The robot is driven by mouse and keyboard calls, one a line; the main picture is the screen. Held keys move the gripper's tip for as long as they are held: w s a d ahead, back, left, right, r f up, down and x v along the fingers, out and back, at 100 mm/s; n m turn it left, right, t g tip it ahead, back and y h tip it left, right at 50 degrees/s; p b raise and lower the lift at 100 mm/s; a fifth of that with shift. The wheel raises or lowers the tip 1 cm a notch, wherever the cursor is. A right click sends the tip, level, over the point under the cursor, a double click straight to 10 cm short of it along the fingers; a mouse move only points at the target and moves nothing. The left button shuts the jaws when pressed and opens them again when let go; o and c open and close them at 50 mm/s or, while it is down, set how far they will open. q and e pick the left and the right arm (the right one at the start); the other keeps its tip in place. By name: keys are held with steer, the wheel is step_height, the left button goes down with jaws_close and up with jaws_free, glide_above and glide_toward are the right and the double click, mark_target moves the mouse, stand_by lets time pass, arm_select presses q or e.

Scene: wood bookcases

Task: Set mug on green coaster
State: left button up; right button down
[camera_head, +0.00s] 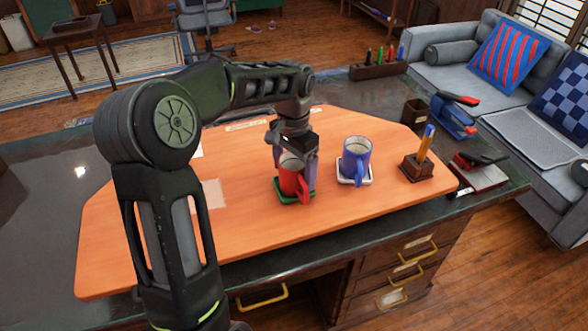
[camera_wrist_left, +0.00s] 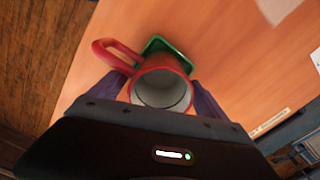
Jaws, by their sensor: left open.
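A red mug (camera_head: 290,180) stands upright on the green coaster (camera_head: 281,200) near the middle of the orange board. In the left wrist view the red mug (camera_wrist_left: 161,90) shows its pale inside, with its handle to the upper left; the green coaster (camera_wrist_left: 160,44) shows past its rim. My left gripper (camera_head: 296,172) is lowered over the mug with its fingers on either side of it. It is open; whether a finger touches the mug cannot be told. Part of the coaster is hidden beneath the mug. My right gripper is not in view.
A blue mug (camera_head: 357,155) stands on a white coaster (camera_head: 354,178) just to the right. A wooden pen holder (camera_head: 417,168), a dark cup (camera_head: 413,113) and staplers (camera_head: 453,118) are farther right. The board's left part is mostly clear.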

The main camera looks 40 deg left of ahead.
arm_select(q)
step_height(320, 180, up, 12)
steer(key=p, duration=0.3)
steer(key=shift+r, duration=0.2)
steer(key=shift+a, duration=0.1)
stand_by(0.7)
